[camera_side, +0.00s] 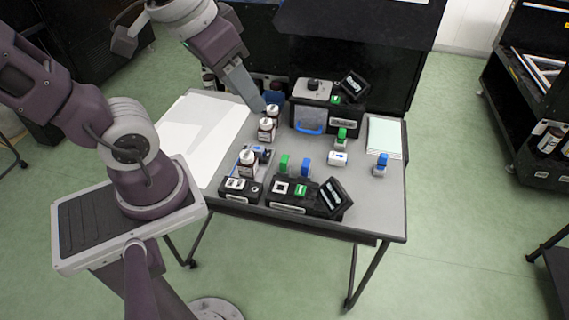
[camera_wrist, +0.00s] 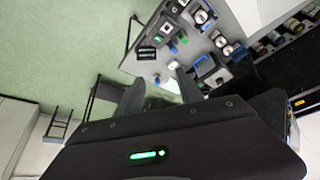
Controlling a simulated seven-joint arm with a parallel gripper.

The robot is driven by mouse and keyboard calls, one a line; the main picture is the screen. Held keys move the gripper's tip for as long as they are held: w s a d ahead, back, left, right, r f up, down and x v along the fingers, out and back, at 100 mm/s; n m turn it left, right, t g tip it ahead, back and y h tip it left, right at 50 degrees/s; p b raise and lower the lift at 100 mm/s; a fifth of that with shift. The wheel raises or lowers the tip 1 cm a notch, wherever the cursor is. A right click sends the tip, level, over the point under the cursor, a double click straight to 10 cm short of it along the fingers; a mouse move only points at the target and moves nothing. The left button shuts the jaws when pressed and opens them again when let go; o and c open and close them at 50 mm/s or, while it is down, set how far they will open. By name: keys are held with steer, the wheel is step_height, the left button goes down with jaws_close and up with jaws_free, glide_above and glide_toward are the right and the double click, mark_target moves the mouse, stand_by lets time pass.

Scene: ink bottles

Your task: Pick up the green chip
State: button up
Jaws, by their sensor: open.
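Several green pieces are in the side view, and I cannot tell for sure which is the chip. A small flat green piece with a white mark (camera_side: 300,191) sits on the front black box, and a similar green piece (camera_side: 335,99) sits on the back black box. A plain green block (camera_side: 283,162) stands on the table, and a green-capped bottle (camera_side: 341,134) stands at the right. My gripper (camera_side: 257,106) is above the back left of the table, near the brown bottles, away from the front green piece. In the wrist view my gripper (camera_wrist: 153,76) is open and empty.
White-labelled brown bottles (camera_side: 267,130) stand at left centre. A blue block (camera_side: 305,167), a white block (camera_side: 337,158) and a blue-capped bottle (camera_side: 380,165) stand nearby. Tilted black panels rise beside both black boxes (camera_side: 340,121). The front right of the table (camera_side: 375,215) is clear.

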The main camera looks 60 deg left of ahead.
steer(key=w+a+f+n+g+y, duration=0.1)
steer(key=w+a+f+n+g, duration=0.15)
steer(key=w+a+f, duration=0.45)
steer(key=n+g, duration=0.2)
steer(key=n, duration=0.2)
glide_toward(285, 158)
steer(key=shift+n+g+h, duration=0.25)
steer(key=shift+n+h, duration=0.4)
steer(key=shift+h, duration=0.15)
steer(key=f, duration=0.3)
steer(key=a+f, duration=0.1)
steer(key=f, duration=0.6)
steer(key=shift+w+a+f, duration=0.15)
steer(key=shift+f, duration=0.15)
jaws_close()
